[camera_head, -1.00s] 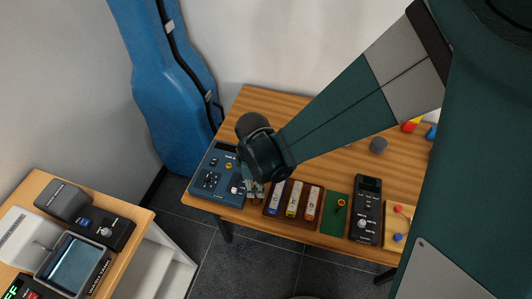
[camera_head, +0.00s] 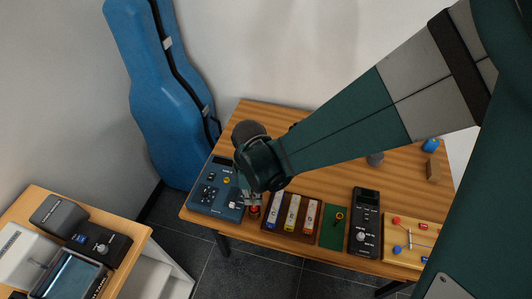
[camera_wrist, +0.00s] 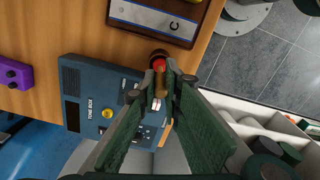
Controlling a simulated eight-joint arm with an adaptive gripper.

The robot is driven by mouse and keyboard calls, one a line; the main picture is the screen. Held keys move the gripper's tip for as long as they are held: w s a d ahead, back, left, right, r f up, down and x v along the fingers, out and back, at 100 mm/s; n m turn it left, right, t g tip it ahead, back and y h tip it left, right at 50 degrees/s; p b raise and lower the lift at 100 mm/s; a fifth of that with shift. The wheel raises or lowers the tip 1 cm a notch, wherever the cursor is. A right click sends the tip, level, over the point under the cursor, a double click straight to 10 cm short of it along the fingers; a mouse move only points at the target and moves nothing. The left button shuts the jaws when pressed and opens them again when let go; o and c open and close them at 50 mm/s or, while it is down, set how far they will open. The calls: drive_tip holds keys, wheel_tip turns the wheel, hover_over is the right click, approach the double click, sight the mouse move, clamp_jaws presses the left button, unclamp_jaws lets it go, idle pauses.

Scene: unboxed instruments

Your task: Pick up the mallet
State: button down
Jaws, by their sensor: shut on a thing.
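My gripper (camera_head: 250,198) is low over the table's front edge, between the blue tone box and the tray of bars. In the wrist view its green-padded fingers (camera_wrist: 171,82) are nearly together, shut on the mallet. The mallet shows there as a small red and brown head (camera_wrist: 158,64) at the fingertips, and a tan strip behind may be its handle. In the head view a small dark red part of the mallet (camera_head: 254,211) shows just below the fingertips. The fingers hide most of the mallet; I cannot tell whether it touches the table.
The tone box (camera_head: 216,186) is close on the left. A brown tray (camera_head: 268,223) with colored bars is close on the right. A green mat (camera_head: 333,228), a black device (camera_head: 365,222) and a board with balls (camera_head: 405,258) lie further right. A blue case (camera_head: 165,90) stands behind.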

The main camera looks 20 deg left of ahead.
drive_tip(key=shift+r+p, duration=0.35)
drive_tip(key=shift+r, duration=3.35)
drive_tip(key=shift+w, duration=0.1)
